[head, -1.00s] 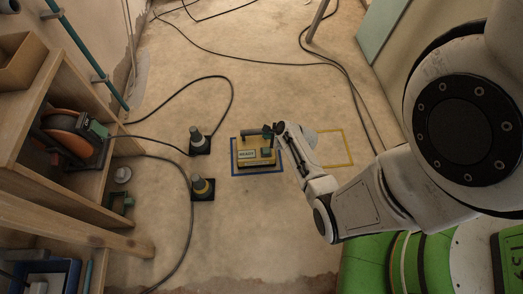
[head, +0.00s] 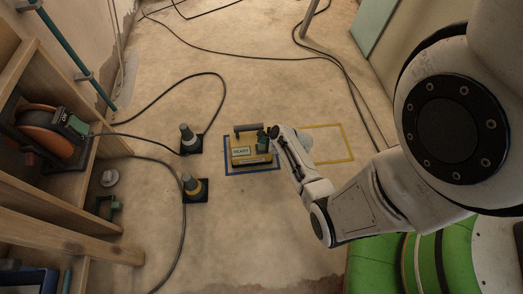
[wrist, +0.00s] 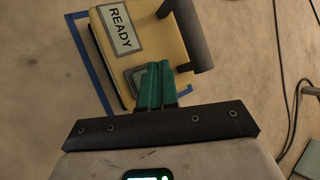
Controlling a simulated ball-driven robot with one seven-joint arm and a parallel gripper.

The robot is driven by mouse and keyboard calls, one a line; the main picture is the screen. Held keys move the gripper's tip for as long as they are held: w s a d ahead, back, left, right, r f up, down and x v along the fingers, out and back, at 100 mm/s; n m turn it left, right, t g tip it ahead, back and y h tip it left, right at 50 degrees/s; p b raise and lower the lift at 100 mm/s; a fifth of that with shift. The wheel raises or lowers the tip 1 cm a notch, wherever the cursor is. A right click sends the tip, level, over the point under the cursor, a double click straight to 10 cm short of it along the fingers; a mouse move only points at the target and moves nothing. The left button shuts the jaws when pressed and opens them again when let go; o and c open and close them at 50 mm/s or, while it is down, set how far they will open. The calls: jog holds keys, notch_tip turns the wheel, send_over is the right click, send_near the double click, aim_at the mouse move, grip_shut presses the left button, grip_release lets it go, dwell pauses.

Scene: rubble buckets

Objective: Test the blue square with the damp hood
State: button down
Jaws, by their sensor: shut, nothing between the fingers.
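A yellow box with a READY label and a dark bar handle, apparently the damp hood (head: 241,160), sits upright on the floor inside the blue square (head: 226,172). In the wrist view, the box (wrist: 175,42) fills the upper middle, with the blue tape (wrist: 92,65) along its left side. My gripper (head: 262,143) is at the right part of the box, beside the handle. Its teal fingers (wrist: 155,82) are shut together with nothing between them, over or at a small grey panel on the box. I cannot tell whether they touch it.
A yellow floor outline (head: 352,146) lies empty to the right. Black cables (head: 222,88) cross the floor. Wooden shelves (head: 60,222) line the left.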

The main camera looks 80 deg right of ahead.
aim_at(258, 144)
jog(key=shift+f+b, duration=0.35)
jog(key=shift+f, duration=0.55)
dwell(1.4)
jog(key=shift+f, duration=0.4)
jog(key=shift+f+b, duration=0.55)
jog(key=shift+b, duration=0.05)
dwell(0.5)
jog(key=shift+r, duration=0.1)
jog(key=shift+r+p, duration=0.9)
jog(key=shift+p, duration=0.15)
jog(key=shift+r, duration=0.1)
notch_tip(258, 144, up, 5)
jog(key=p, duration=0.5)
